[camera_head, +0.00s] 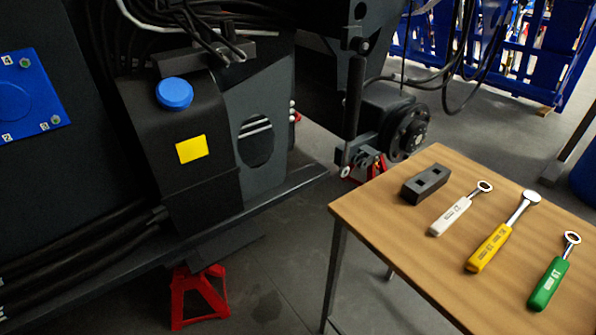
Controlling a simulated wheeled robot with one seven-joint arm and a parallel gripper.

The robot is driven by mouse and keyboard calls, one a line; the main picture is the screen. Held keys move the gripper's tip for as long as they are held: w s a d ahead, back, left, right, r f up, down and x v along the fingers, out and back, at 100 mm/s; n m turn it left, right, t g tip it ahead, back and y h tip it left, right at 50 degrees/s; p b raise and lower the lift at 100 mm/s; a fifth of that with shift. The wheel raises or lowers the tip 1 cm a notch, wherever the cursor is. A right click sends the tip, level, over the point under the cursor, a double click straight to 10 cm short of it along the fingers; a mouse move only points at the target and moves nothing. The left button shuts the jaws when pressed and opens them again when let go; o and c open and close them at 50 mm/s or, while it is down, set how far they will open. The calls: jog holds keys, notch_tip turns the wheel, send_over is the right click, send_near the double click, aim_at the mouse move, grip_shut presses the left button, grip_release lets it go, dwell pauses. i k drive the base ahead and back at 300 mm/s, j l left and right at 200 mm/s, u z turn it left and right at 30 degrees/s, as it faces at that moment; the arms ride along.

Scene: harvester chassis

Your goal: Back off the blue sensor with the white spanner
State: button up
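The white spanner (452,214) lies on the wooden table with its ring end pointing up and to the right. Its white handle has dark lettering. A round blue cap (174,93) sits on the black housing left of centre, above a yellow square. A blue plate (33,98) with a round raised blue centre and numbered bolts is at the far left, cut off by the picture edge. I cannot tell for certain which of these blue parts is the sensor. My gripper is not in view.
The wooden table (372,208) also holds a dark block with two square holes (425,184), a yellow-handled tool (490,247) and a green-handled spanner (549,284). Red stands (197,297) are under the chassis. Open floor lies between chassis and table.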

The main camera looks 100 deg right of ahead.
aim_at(445, 222)
jog(key=z, duration=1.9)
jog(key=i+l+z, duration=0.15)
jog(key=l+z, duration=0.15)
jog(key=i+l+z, duration=0.15)
jog(key=l+z, duration=0.2)
jog(key=i+l+z, duration=0.3)
jog(key=k, duration=0.1)
